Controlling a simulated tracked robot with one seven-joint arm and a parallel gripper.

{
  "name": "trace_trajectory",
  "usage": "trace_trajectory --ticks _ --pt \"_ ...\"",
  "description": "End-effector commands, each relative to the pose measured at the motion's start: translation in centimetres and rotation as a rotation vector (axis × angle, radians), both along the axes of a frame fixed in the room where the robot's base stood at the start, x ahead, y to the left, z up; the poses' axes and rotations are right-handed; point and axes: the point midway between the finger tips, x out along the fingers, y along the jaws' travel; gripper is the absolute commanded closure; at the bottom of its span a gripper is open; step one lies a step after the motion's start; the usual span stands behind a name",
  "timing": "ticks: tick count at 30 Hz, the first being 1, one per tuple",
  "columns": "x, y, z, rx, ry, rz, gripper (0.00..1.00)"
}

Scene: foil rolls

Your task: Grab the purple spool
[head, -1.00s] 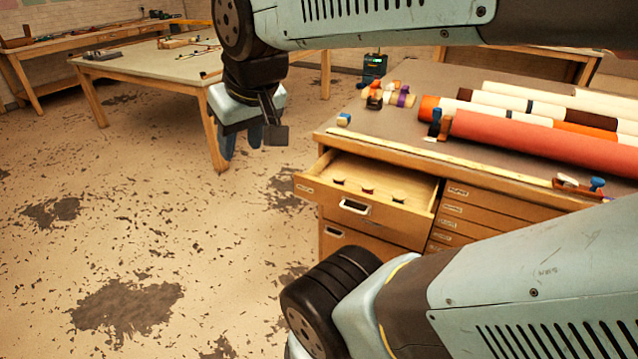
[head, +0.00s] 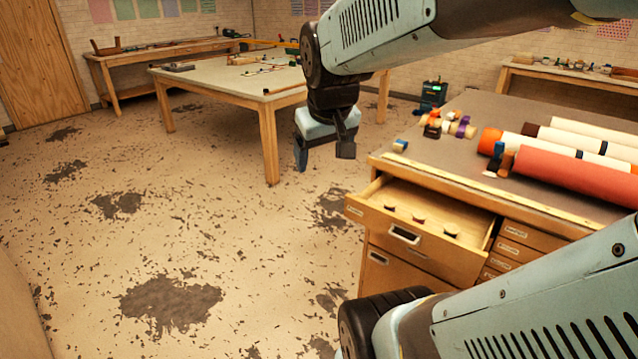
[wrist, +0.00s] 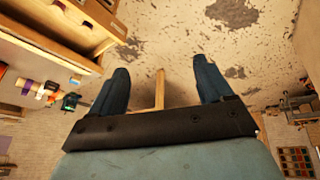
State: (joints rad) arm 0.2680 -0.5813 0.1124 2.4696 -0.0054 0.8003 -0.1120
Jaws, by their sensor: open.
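In the wrist view a purple band (wrist: 27,87) shows at the left edge among these rolls. My gripper (head: 301,157) hangs in the air over the floor, left of the drawer table and well apart from the spool. In the wrist view my gripper (wrist: 163,78) has its two blue fingers spread wide with nothing between them.
An open drawer (head: 420,215) juts from the drawer table (head: 480,185) and holds several small dark items. Large rolls (head: 570,170) lie on the right of the tabletop. Another worktable (head: 215,82) stands at back left. The floor (head: 130,250) on the left is clear.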

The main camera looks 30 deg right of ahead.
Motion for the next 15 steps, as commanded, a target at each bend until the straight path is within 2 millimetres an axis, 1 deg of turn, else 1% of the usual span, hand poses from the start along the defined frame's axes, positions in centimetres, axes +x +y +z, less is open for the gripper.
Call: trace_trajectory --ticks 1,6,11,15 --pt "0.8 -0.8 -0.6 -0.012 0.016 -0.017 0.20" --pt "3.3 -3.2 -2.2 -0.044 0.054 -0.043 0.20" --pt "5.3 -5.9 -4.1 -0.060 0.087 -0.065 0.20" --pt "6.8 -8.5 -5.9 -0.061 0.115 -0.082 0.20"
